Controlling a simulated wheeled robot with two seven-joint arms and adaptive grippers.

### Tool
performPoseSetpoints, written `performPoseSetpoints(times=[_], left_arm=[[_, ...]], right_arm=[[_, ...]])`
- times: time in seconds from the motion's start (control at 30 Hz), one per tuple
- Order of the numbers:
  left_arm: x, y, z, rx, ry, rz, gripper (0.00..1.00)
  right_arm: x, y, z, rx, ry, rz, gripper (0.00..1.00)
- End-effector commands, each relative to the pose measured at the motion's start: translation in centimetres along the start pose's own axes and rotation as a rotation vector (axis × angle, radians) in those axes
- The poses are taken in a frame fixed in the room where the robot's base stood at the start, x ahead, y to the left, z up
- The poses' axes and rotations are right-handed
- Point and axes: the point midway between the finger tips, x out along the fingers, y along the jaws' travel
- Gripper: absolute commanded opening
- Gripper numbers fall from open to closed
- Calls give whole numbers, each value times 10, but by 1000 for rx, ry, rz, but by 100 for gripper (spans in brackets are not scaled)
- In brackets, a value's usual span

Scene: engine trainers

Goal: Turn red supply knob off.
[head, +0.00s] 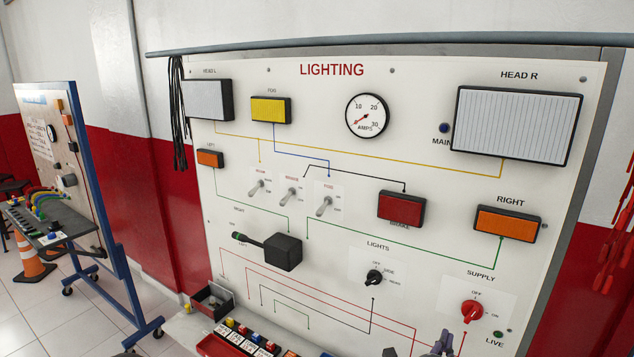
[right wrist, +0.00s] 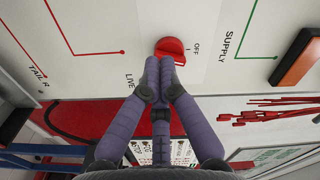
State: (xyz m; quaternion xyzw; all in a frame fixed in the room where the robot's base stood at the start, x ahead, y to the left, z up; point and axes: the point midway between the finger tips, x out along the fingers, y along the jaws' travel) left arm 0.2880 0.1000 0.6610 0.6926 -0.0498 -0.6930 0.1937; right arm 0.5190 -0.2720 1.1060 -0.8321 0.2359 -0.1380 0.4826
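The red supply knob (head: 470,313) sits low on the right of the white lighting panel, under the SUPPLY label. OFF is printed above it and ON to its right. I cannot tell clearly which mark it points to. My right gripper (head: 443,342) is at the lower edge of the head view, below and left of the knob. My left gripper is not in view.
The dark green LIVE lamp (head: 498,334) is right of and below the knob. The black lights knob (head: 374,277) is to its left. A red tray (head: 217,345) of small parts stands below the panel. Red leads (head: 615,240) hang at the right.

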Motion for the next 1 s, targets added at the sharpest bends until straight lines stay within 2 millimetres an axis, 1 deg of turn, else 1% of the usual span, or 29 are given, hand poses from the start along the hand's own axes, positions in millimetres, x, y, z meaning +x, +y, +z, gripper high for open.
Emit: performPoseSetpoints(times=[0.17,0.43,0.6,0.8,1.0], left_arm=[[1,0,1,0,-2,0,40],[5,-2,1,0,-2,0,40],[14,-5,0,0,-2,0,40],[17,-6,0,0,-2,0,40],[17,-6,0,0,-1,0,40]], right_arm=[[10,2,1,-9,-5,0,0],[42,2,1,-8,-3,1,0],[58,3,2,-7,-4,1,0],[68,2,1,-7,-4,0,0],[69,1,1,-7,-5,0,0]])
